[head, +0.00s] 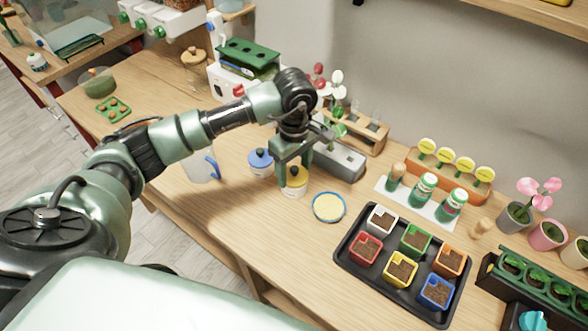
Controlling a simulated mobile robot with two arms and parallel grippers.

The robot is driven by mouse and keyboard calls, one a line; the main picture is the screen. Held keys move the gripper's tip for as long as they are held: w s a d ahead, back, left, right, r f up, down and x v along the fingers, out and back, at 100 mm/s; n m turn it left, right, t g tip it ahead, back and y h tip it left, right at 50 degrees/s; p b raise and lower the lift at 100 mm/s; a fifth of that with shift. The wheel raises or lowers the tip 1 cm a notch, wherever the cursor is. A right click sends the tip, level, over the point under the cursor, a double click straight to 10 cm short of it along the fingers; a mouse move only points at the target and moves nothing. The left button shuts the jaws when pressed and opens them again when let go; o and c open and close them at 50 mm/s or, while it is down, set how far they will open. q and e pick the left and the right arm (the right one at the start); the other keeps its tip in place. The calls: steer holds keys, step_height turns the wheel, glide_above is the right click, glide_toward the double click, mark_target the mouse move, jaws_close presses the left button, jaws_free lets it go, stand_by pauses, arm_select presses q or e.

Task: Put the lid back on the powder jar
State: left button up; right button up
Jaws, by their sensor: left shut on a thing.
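The small white jar (293,193) stands on the wooden bench near the middle of the head view. A yellow lid (297,180) with a dark knob is at its mouth; I cannot tell whether it rests on the rim or is just above it. My left gripper (294,172) comes down from above, shut on the yellow lid, its fingers hiding part of the lid and knob. A similar jar with a blue lid (261,158) stands just to the left. My right gripper is not in view.
A round blue-rimmed dish with a yellow inside (329,207) lies right of the jar. A grey block (342,160) stands close behind. A white jug with a blue handle (202,170) is left. A black tray (345,262) of coloured pots is at right front.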

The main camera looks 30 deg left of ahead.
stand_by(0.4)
arm_select(q)
steer(key=o, duration=1.7)
steer(key=shift+r, duration=0.1)
steer(key=shift+r+p, duration=1.65)
steer(key=shift+r, duration=1.75)
jaws_close()
